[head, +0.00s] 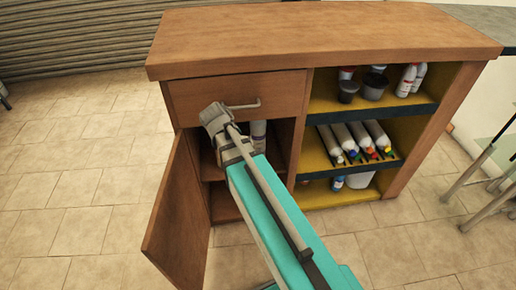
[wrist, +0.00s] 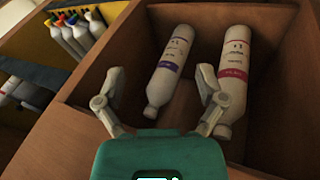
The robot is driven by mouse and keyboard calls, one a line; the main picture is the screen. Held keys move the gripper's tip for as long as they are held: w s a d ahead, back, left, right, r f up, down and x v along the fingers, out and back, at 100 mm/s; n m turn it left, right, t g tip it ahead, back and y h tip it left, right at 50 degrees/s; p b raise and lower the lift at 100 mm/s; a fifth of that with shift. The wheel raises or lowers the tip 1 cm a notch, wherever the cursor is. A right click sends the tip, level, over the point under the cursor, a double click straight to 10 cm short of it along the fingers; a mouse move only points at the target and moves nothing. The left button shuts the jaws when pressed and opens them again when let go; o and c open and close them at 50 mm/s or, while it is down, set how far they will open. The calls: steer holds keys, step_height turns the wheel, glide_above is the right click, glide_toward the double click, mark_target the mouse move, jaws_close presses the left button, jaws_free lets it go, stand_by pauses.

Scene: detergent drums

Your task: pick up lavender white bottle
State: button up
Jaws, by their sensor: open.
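In the wrist view, a white bottle with a purple-marked label (wrist: 172,62) lies in the cupboard compartment, ahead of my gripper (wrist: 157,82). My gripper is open, with one finger to each side of this bottle in the picture; I cannot tell how far beyond the fingertips it is. A second white bottle with a pink-red label (wrist: 233,72) is to its right, partly behind the right finger. In the head view, my gripper (head: 212,114) is at the cupboard's opening, mostly hidden by the wrist. One pale bottle (head: 258,134) shows inside.
The cupboard door (head: 175,212) stands open on the left. A closed drawer (head: 210,97) with a bar handle is above the opening. Open shelves on the right hold several bottles (head: 362,137) and dark cups (head: 373,88). The tiled floor (head: 75,200) at left is clear.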

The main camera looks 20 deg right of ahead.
steer(key=w+d+f+m+h+b, duration=0.5)
steer(key=w+f+b, duration=0.4)
steer(key=b, duration=0.5)
step_height(320, 180, up, 6)
steer(key=m+t+h+b, duration=0.3)
steer(key=m+h+b, duration=0.1)
steer(key=m+h, duration=0.25)
glide_above(257, 128)
steer(key=w+a, duration=0.2)
steer(key=a, duration=0.4)
steer(key=shift+d+r+n+h, duration=0.15)
steer(key=shift+d+n+h, duration=0.1)
steer(key=shift+n+h, duration=0.15)
steer(key=shift+x, duration=1.15)
steer(key=shift+s+x, duration=0.1)
steer(key=shift+x, duration=1.2)
steer(key=shift+s+x, duration=0.15)
steer(key=shift+x, duration=1.15)
